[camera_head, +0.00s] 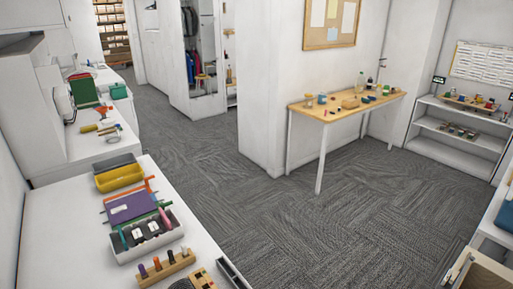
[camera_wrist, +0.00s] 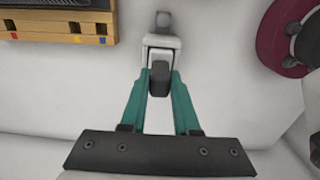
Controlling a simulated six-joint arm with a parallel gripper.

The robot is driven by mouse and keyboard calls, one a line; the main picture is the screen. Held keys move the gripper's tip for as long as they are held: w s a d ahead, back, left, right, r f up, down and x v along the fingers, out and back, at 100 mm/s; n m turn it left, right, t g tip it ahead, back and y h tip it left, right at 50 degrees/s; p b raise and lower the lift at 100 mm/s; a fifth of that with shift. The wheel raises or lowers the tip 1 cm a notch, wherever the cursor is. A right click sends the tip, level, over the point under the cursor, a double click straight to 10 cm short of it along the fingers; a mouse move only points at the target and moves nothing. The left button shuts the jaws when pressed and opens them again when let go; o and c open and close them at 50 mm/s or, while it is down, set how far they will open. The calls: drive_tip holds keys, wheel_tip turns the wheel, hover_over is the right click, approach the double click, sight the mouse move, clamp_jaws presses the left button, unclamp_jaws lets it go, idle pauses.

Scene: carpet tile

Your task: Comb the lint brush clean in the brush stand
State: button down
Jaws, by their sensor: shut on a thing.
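My gripper (camera_wrist: 160,77) has two teal fingers and is shut on a small grey-and-white piece (camera_wrist: 161,44) with a dark grey grip part between the fingertips. I take this piece to be the lint brush; its far end is a darker grey nub, and its bristle face cannot be made out. It is over a pale, plain surface in the wrist view. A wooden block (camera_wrist: 58,32) with a dark top and red, yellow and blue squares is at the upper left, apart from the gripper. I cannot tell whether it is the brush stand. My gripper is not seen in the head view.
A maroon round part (camera_wrist: 287,32) with dark openings is at the wrist view's upper right. In the head view, the white near-left counter (camera_head: 55,225) holds a yellow bin (camera_head: 120,178), a grey tray (camera_head: 147,238) and a wooden peg rack (camera_head: 166,268). A wooden table (camera_head: 340,108) stands across the carpet.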

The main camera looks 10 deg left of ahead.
drive_tip(key=c, duration=0.6)
unclamp_jaws()
wheel_tip(320, 180, up, 16)
drive_tip(key=d+f+m, duration=0.1)
drive_tip(key=d+m, duration=0.6)
drive_tip(key=m, duration=0.3)
drive_tip(key=d+f+m+y, duration=0.1)
drive_tip(key=d+f+m, duration=0.1)
drive_tip(key=d+m, duration=0.4)
drive_tip(key=d+f+m, duration=0.1)
drive_tip(key=d+m, duration=0.6)
drive_tip(key=m, duration=0.9)
drive_tip(key=shift+s+d+f+y, duration=0.15)
drive_tip(key=shift+s+d+y, duration=0.15)
drive_tip(key=shift+s+y, duration=0.1)
